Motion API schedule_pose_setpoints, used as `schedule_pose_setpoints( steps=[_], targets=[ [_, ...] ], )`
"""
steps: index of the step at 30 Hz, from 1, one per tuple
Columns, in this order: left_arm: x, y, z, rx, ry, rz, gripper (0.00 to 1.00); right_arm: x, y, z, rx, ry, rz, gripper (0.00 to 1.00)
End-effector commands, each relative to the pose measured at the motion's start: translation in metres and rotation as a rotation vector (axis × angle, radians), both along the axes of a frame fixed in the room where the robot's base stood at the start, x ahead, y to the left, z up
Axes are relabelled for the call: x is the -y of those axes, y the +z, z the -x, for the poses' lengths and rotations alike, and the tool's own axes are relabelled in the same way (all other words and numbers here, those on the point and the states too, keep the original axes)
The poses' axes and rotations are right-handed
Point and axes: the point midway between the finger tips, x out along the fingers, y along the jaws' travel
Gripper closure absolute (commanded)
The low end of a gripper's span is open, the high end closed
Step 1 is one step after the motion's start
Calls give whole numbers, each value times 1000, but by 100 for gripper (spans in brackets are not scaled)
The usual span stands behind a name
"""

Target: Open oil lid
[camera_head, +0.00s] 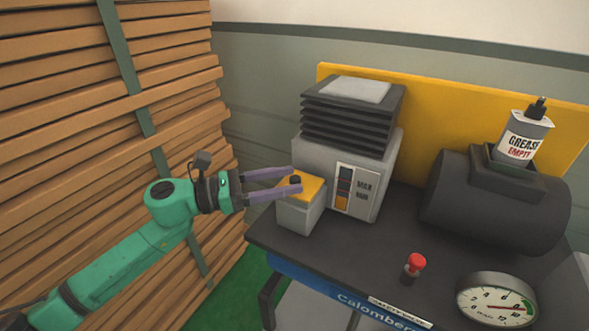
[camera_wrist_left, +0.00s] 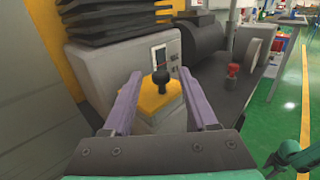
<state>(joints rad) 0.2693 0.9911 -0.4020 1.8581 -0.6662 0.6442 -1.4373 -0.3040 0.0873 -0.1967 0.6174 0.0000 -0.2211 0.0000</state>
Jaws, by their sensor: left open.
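The oil lid is a yellow cap (camera_head: 312,188) with a black knob (camera_head: 295,180), on top of a small grey box (camera_head: 299,216) at the left end of the machine. My left gripper (camera_head: 297,181) is open, and its two purple fingers reach over the yellow lid from the left. In the left wrist view the lid (camera_wrist_left: 157,106) and its black knob (camera_wrist_left: 160,80) lie between the two spread fingers, with a gap on each side. The lid sits flat on the box. My right gripper is not in view.
A grey unit (camera_head: 318,150) with black bellows and a level gauge stands right behind the box. A black cylinder (camera_head: 490,210), a grease can (camera_head: 525,135), a red button (camera_head: 416,262) and a dial gauge (camera_head: 497,298) are farther right. Stacked wooden planks (camera_head: 90,150) rise at the left.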

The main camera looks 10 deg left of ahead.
Motion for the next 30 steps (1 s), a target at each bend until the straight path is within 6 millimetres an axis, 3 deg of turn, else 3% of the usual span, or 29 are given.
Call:
schedule_pose_setpoints(
  steps=[5, 12, 14, 17, 30],
  targets=[
    [20, 1, -10, -2, 0, 3, 41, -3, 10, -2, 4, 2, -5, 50],
    [21, -1, -11, -3, 0, 1, 41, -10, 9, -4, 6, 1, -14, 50],
    [21, -1, -11, -3, 0, 1, 61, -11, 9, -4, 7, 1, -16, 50],
    [21, -1, -11, -3, 0, 1, 99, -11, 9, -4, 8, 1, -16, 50],
    [21, -1, -11, -3, 1, 1, 100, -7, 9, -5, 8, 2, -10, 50]
  ],
)
